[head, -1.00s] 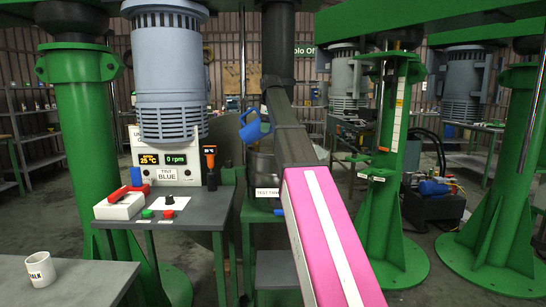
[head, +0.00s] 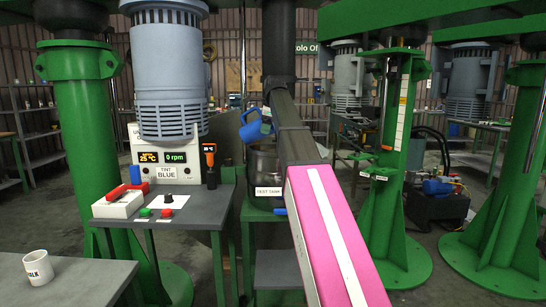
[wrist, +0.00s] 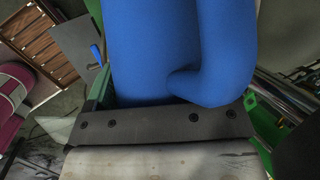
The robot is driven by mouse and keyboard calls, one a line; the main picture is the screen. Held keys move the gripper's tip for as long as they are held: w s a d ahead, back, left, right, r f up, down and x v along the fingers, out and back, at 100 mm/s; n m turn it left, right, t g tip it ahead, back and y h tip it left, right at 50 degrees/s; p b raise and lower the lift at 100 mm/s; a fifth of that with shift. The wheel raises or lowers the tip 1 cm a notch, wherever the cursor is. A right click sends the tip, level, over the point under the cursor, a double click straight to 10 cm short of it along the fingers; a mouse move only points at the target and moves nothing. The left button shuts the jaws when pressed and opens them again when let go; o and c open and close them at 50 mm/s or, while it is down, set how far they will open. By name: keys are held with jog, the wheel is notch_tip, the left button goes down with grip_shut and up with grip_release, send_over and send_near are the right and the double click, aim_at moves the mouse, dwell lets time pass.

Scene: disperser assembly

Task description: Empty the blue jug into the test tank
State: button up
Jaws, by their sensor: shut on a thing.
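The blue jug (head: 257,128) is tilted in the air, just above the dark test tank (head: 264,168), whose front carries a "TEST TANK" label. The jug also fills the upper middle of the wrist view (wrist: 155,50), with its handle curving on the right. My gripper (wrist: 158,128) shows in the wrist view as a dark bolted plate against the jug; it is shut on the jug. In the head view my arm hides most of the gripper. I cannot see the jug's contents or any stream.
A white mug (head: 38,267) stands on a nearer table. Green columns stand on both sides.

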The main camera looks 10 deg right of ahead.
jog(key=shift+f+y+p, duration=0.3)
jog(key=shift+f+p, duration=0.05)
jog(key=shift+p, duration=0.3)
dwell(1.1)
jog(key=shift+s+d+f+t+y+p, duration=0.1)
jog(key=shift+d+f+t+y+p, duration=0.25)
jog(key=shift+p, duration=1.05)
dwell(2.7)
jog(key=shift+f+y, duration=0.25)
jog(key=shift+y, duration=0.1)
dwell(1.8)
